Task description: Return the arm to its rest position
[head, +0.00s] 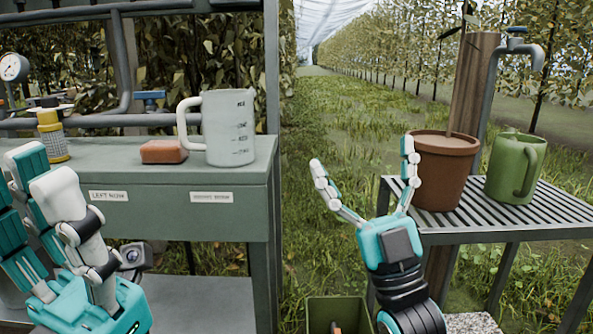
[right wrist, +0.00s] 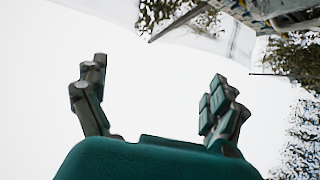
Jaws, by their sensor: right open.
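My right gripper (head: 362,156) is raised in the head view, with its fingers spread wide and pointing up. It is open and empty, between the green bench and the slatted table. In the right wrist view the same gripper (right wrist: 160,75) shows its fingers apart against pale sky, with nothing between them. My left gripper (head: 40,172) is at the lower left, in front of the green bench, with its fingers up. Its fingers overlap from this angle, so I cannot tell how far apart they are.
The green bench (head: 150,215) holds a measuring jug (head: 229,128), a reddish block (head: 163,152) and a yellow-capped item (head: 52,135). The slatted table (head: 470,226) holds a terracotta pot (head: 443,173) close right of my right gripper, and a green watering jug (head: 514,167). A green crate (head: 338,306) stands below.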

